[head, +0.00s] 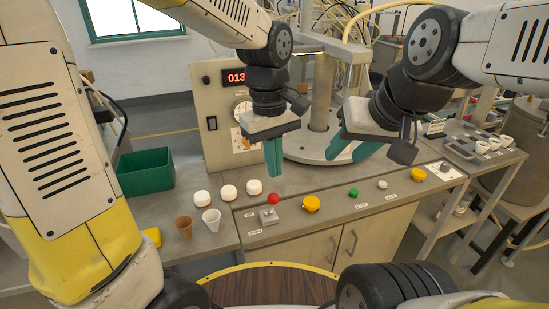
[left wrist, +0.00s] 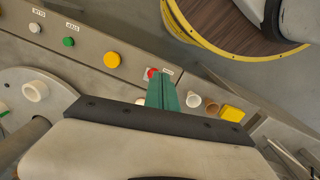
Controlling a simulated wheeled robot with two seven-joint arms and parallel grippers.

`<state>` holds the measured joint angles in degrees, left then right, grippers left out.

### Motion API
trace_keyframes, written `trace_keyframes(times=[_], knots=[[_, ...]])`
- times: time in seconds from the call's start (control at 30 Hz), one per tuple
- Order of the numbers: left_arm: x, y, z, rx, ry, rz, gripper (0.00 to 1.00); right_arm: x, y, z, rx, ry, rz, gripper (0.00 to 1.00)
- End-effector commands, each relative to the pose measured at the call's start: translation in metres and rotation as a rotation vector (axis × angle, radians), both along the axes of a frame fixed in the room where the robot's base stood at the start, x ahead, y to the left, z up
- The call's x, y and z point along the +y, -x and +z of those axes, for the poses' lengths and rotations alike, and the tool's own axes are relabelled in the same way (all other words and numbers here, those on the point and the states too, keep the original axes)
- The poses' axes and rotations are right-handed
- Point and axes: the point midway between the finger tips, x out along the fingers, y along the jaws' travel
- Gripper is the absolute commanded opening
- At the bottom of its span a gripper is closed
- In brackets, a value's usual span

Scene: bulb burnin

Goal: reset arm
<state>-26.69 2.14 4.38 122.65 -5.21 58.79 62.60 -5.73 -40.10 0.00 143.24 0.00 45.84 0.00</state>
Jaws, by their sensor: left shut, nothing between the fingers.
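My left gripper (head: 273,158) is above the console, with its teal fingers together, pointing down and empty. In the left wrist view its shut fingers (left wrist: 161,90) partly overlap the red knob (left wrist: 152,73). In the head view the red knob (head: 273,199) stands over a small grey block (head: 268,216) on the console, below and apart from the fingertips.
The console (head: 330,212) carries a large yellow button (head: 311,204), a green button (head: 353,193) and a white one (head: 382,185). White round pieces (head: 228,191), a brown cup (head: 184,227), a white cup (head: 212,220) and a green bin (head: 145,172) stand left.

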Motion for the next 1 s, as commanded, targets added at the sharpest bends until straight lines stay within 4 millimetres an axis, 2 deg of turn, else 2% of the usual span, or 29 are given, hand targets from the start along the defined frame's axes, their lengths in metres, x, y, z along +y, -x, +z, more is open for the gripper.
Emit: trace_keyframes(times=[0.17,0.27,0.5,0.7,0.83,1.0], knots=[[0.003,0.000,0.002,-0.009,0.006,-0.005,0.00,0.000,0.000,0.000,0.000,0.000,0.000,0.40],[0.017,0.001,0.011,-0.048,0.030,-0.039,0.00,0.000,0.000,0.000,0.000,0.000,0.000,0.40],[0.087,0.020,0.048,-0.292,0.091,-0.241,0.00,0.000,0.000,0.000,0.000,0.000,0.000,0.40],[0.131,0.044,0.065,-0.504,0.047,-0.413,0.00,0.000,0.000,0.000,0.000,0.000,0.000,0.40],[0.145,0.054,0.069,-0.582,0.006,-0.483,0.00,0.000,0.000,0.000,0.000,0.000,0.000,0.40],[0.151,0.058,0.070,-0.615,-0.017,-0.521,0.00,0.000,0.000,0.000,0.000,0.000,0.000,0.40]])
